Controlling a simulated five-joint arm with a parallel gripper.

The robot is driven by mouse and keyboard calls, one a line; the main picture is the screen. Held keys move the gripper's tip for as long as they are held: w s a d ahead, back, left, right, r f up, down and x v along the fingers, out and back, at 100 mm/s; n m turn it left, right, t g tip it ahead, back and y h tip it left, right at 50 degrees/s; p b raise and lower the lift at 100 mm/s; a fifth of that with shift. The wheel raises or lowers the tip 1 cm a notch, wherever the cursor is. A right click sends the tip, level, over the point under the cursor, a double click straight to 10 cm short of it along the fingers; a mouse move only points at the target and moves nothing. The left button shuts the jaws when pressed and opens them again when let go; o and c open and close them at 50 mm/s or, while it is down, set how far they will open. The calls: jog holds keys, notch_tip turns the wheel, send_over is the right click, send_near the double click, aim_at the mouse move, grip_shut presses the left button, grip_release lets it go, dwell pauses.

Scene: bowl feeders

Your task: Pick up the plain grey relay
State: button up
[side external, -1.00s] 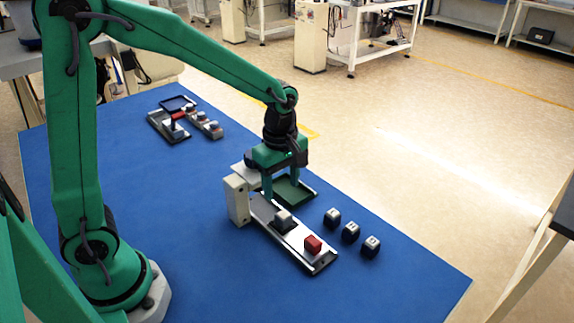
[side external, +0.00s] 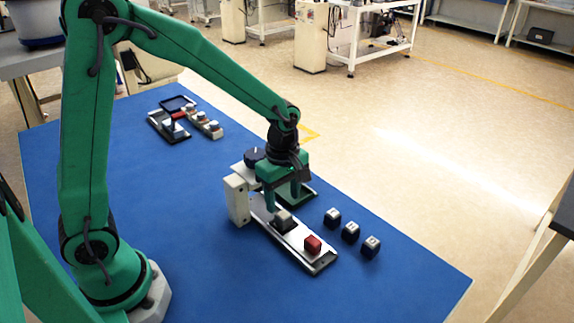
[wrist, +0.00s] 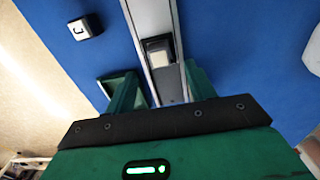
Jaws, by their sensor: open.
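The plain grey relay (side external: 283,219) has a pale top and a dark lower part. It sits on the metal track (side external: 326,262), up-track from a red relay (side external: 313,243). My gripper (side external: 284,199) is open and empty, pointing down at the track just behind and above the grey relay. In the wrist view the grey relay (wrist: 158,49) lies between the two rails, a little beyond my open fingertips (wrist: 160,82) and roughly centred between them. The side view does not show clearly how high the fingers are above the track.
A cream post (side external: 237,201) stands left of the track, near a dark round knob (side external: 254,155). A green tray (side external: 308,191) lies behind my gripper. Dark cubes with marked light tops (side external: 350,231) stand right of the track. Another small station (side external: 185,118) is far left. The blue mat's front is clear.

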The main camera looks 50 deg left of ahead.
aim_at(284, 214)
jog(key=shift+d+f, duration=0.1)
jog(key=shift+f, duration=2.15)
jog(key=shift+c, duration=0.4)
jog(key=c, duration=1)
